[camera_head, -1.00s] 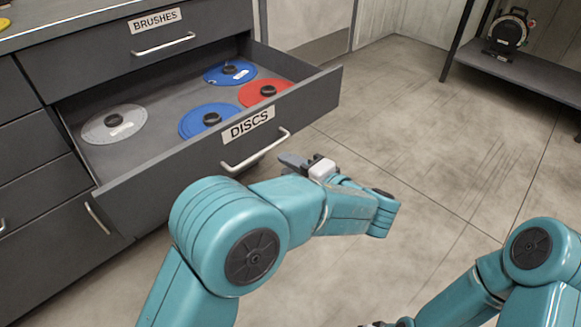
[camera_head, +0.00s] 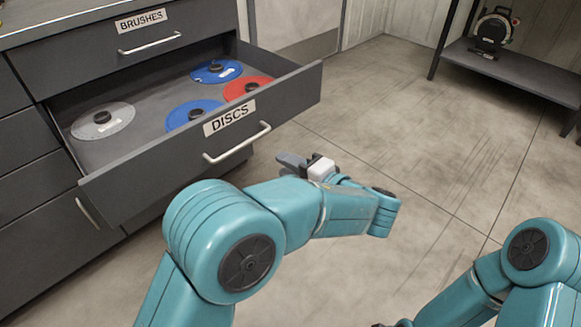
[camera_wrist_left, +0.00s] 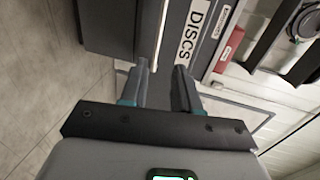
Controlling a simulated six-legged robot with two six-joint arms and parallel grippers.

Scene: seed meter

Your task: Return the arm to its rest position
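My left arm (camera_head: 225,240) reaches in from the left and folds at the elbow, with its forearm pointing right. My left gripper (camera_head: 293,162) is seen side-on just in front of the open drawer's front, apart from its handle in the picture. In the left wrist view the two dark fingers of the left gripper (camera_wrist_left: 162,78) stand apart with nothing between them. My right arm (camera_head: 505,270) is at the bottom right, and its gripper is not visible.
The open drawer (camera_head: 270,108) labelled DISCS holds blue, red and clear discs. Its handle (camera_head: 238,145) is near my left gripper. The BRUSHES drawer (camera_head: 170,38) above is shut. A shelf (camera_head: 515,72) with a black device (camera_head: 492,32) stands at the back right. Open floor lies between.

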